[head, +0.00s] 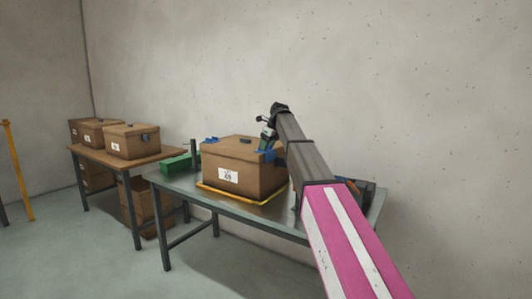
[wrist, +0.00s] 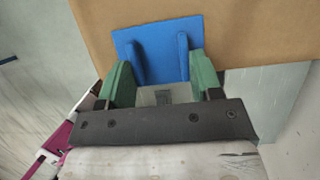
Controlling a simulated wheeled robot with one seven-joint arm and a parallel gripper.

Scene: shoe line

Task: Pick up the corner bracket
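A blue corner bracket (wrist: 160,48) shows in the wrist view as a flat plate with two raised ribs, against the brown cardboard box (wrist: 250,35). My gripper (wrist: 161,62) has its two green fingers spread wide, one at each side of the bracket's near part. I cannot tell whether they touch it. In the head view my gripper (head: 267,141) is over the right front part of the box (head: 215,165), just above a blue bracket (head: 265,155). Another blue bracket (head: 211,140) sits at the box's left top corner.
The box stands on a yellow-edged base (head: 232,196) on a grey table (head: 180,189). A green bin (head: 178,164) and a dark upright post (head: 194,152) are to its left. Another table (head: 95,155) at far left carries more boxes (head: 132,141). A wall stands behind.

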